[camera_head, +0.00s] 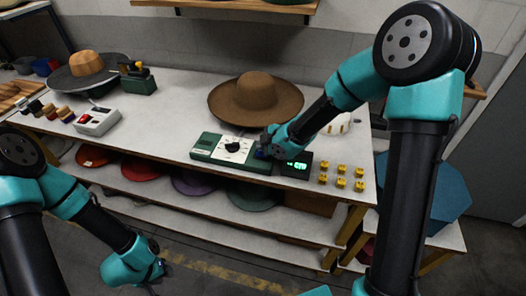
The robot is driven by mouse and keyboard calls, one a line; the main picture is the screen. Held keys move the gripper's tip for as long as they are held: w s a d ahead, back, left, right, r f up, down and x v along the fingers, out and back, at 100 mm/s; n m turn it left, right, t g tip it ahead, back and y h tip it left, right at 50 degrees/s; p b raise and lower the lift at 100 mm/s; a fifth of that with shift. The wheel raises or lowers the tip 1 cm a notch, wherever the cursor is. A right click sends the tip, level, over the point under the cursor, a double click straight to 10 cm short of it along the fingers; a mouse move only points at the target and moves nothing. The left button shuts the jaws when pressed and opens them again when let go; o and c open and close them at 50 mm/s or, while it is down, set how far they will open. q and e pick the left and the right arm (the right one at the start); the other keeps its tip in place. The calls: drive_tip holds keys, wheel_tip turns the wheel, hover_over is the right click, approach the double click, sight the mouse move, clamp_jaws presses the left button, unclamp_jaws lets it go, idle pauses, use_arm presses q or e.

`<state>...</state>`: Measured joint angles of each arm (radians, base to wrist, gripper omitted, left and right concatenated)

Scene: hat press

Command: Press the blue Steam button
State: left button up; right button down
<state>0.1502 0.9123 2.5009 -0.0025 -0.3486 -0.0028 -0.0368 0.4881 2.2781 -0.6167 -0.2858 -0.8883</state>
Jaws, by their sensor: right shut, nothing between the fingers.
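A green control box (206,147) with a white dial plate and black knob (233,146) sits near the front edge of the white table. My right gripper (262,152) is shut and empty at the right end of this box. A small dark blue patch shows at its tip, probably the blue Steam button; the gripper mostly hides it, and I cannot tell whether they touch. My left arm hangs low at the left, in front of the table, and its fingers are too unclear to read around the wrist (133,266).
A green-lit display (297,164) stands just right of the gripper, with several yellow pieces (341,178) beyond it. A brown hat (256,98) lies behind the box. A white box with a red switch (97,121) is at the left. Table space left of the green box is clear.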

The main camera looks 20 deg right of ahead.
drive_tip(key=shift+s+f, duration=0.15)
drive_tip(key=shift+f, duration=0.8)
idle(1.4)
drive_tip(key=shift+r, duration=0.1)
drive_tip(key=shift+r, duration=1.05)
drive_tip(key=shift+r, duration=2.45)
